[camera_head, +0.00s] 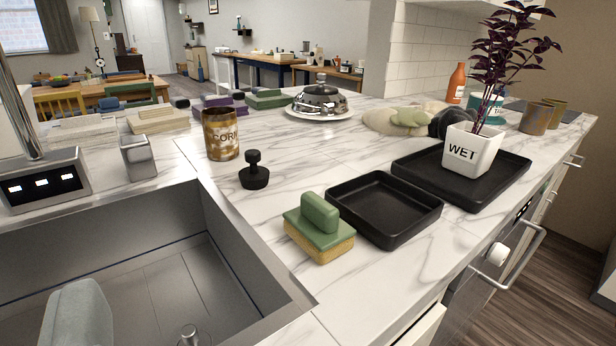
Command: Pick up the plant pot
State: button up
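The plant pot (472,150) is white and square, with "WET" in black letters on its front. A plant with dark purple leaves (510,45) grows from it. The pot stands upright on a large black tray (420,177) at the right of the marble counter. My gripper does not show in this view, so its state and its place relative to the pot are hidden.
A smaller black tray (372,232), empty, lies in front. A green and yellow sponge (318,235), black stopper (254,170) and corn can (221,135) stand left. Cups (536,117), an orange bottle (456,83) and a silver dome (320,98) stand behind. The sink (130,265) is lower left.

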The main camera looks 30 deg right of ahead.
aim_at(471, 148)
jog(key=z, duration=1.55)
